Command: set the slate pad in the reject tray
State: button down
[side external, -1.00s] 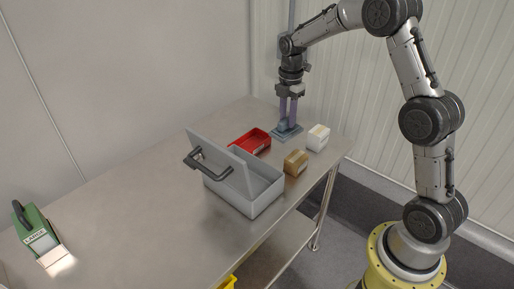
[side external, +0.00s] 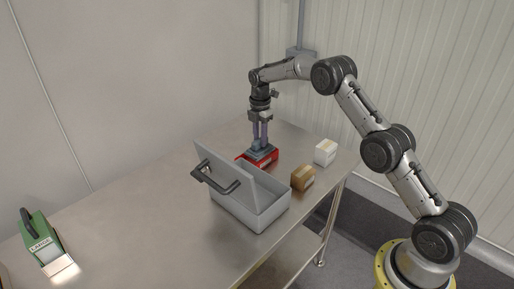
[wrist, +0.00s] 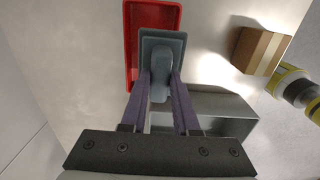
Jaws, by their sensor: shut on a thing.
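The slate pad (side external: 262,154) is a flat grey-blue block with a raised grip. It also shows in the wrist view (wrist: 175,45), held between the fingers. My gripper (side external: 261,143) is shut on its raised grip; it also shows in the wrist view (wrist: 160,88). The reject tray is the shallow red tray (side external: 243,158), directly under the pad, which covers much of it. In the wrist view, the red tray (wrist: 131,50) sticks out to the left of the pad and beyond it. I cannot tell whether the pad touches the tray floor.
A grey box (side external: 252,208) with a raised lid and dark handle stands just in front of the tray. A brown carton (side external: 303,178) and a white carton (side external: 325,152) stand to the right. A green device (side external: 41,242) is at far left; the table between is clear.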

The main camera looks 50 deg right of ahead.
aim_at(257, 141)
jog(key=shift+w+d+f, duration=0.15)
jog(key=shift+w+f, duration=0.55)
jog(key=shift+f, duration=0.05)
jog(key=shift+w+f, duration=0.25)
jog(key=shift+f, duration=1.55)
jog(key=c, duration=0.7)
grip_release()
jog(key=shift+f, duration=0.15)
jog(key=shift+o, duration=0.2)
